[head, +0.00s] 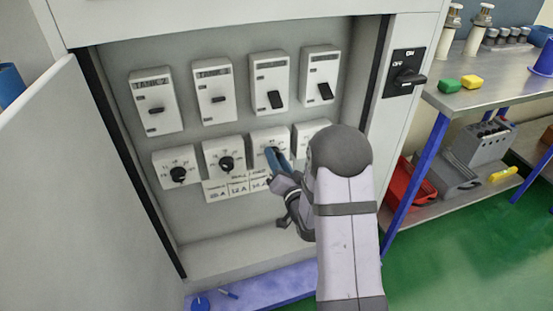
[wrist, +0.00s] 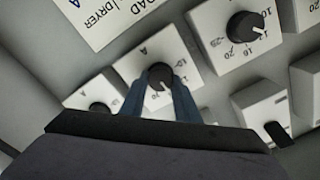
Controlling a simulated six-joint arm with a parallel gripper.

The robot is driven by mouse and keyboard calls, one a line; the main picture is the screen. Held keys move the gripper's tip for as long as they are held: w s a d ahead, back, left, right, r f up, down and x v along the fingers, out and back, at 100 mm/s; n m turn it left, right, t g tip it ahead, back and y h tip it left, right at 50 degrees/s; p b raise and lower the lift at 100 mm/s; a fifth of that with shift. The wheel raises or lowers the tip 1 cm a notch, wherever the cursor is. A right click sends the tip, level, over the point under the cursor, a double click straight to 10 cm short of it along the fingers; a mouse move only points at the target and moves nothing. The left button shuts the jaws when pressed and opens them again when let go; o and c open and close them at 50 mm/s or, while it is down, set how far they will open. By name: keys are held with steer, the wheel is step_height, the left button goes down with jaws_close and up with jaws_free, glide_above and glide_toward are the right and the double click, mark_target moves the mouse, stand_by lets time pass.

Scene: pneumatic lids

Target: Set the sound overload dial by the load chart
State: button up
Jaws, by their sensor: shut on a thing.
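The load chart (head: 232,187) is a white card below the lower row of dials, with printed amp values too small to read surely. It also shows at the upper left of the wrist view (wrist: 112,18). My gripper (head: 275,153) is at the third dial from the left in the lower row. In the wrist view its blue fingers (wrist: 160,85) are shut around that dial's black knob (wrist: 158,72), one on each side. The knob's pointer and part of its scale are hidden by the fingers. I cannot tell which dial is marked sound.
Two free dials (head: 178,174) (head: 225,163) stand left of it; a fourth (wrist: 98,107) is partly hidden by my arm in the head view. Several toggle breakers (head: 275,99) line the row above. The cabinet's open door (head: 75,180) bounds the left; a main switch (head: 404,75) is right.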

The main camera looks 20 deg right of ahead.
steer(key=shift+m, duration=0.4)
steer(key=o, duration=1)
steer(key=shift+o, duration=0.2)
steer(key=s, duration=0.7)
steer(key=shift+s, duration=0.2)
